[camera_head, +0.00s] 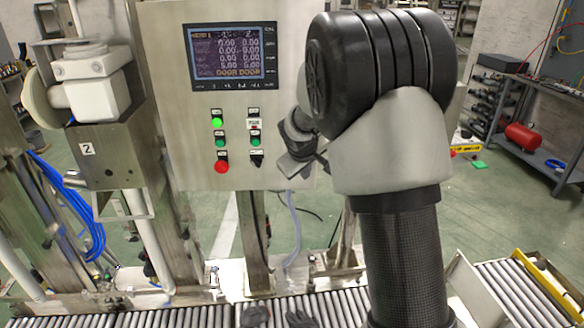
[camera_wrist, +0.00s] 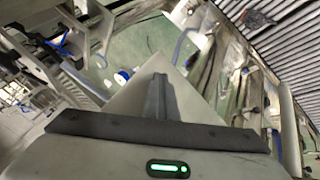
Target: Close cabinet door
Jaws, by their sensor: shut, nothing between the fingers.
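The cabinet is a light grey metal box (camera_head: 170,120) with a screen (camera_head: 232,57) and several buttons on its front face, in the middle of the head view. No clear door gap shows on it, and its right part is hidden behind my arm. My gripper (camera_head: 292,168) is at the lower right of this face, partly hidden by my arm; I cannot tell whether it touches. In the wrist view my fingers (camera_wrist: 160,82) are together with nothing between them. A pale flat panel with a pointed corner (camera_wrist: 128,98) lies behind them, possibly part of the cabinet.
A roller conveyor (camera_head: 190,318) runs along the bottom. A steel machine post marked 2 (camera_head: 105,160) with blue hoses stands left. A yellow-edged frame (camera_head: 545,275) is at lower right. A workbench with a red tank (camera_head: 525,138) stands at the right wall. Green floor (camera_head: 480,215) is open between.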

